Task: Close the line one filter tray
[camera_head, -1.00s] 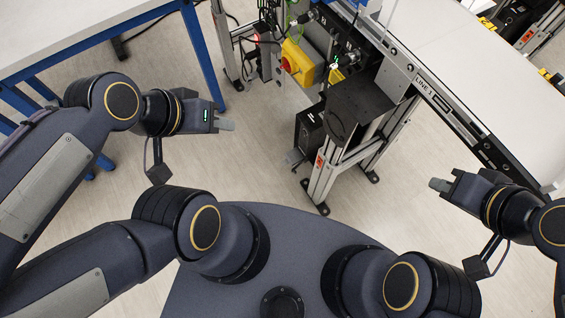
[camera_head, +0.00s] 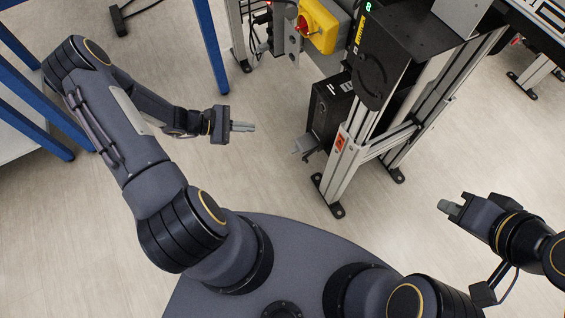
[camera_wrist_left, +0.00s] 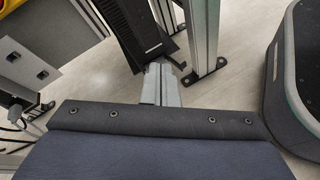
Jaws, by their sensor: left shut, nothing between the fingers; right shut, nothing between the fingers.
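A black box (camera_head: 330,103) hangs low beside the conveyor leg. A small grey and dark part (camera_head: 304,146) sticks out from its lower left side; it looks like the filter tray, pulled out, but I cannot be sure. My left gripper (camera_head: 243,126) is shut and empty, to the left of this part and apart from it in the head view. In the left wrist view the shut fingers (camera_wrist_left: 161,85) point toward the black ribbed housing (camera_wrist_left: 135,30). My right gripper (camera_head: 449,207) is shut and empty over open floor, right of the conveyor leg.
The aluminium conveyor leg (camera_head: 342,172) stands on black feet just right of the box. A yellow switch box (camera_head: 318,27) with a red knob is above. A blue-legged table (camera_head: 212,45) stands at left. Floor between my left gripper and the box is clear.

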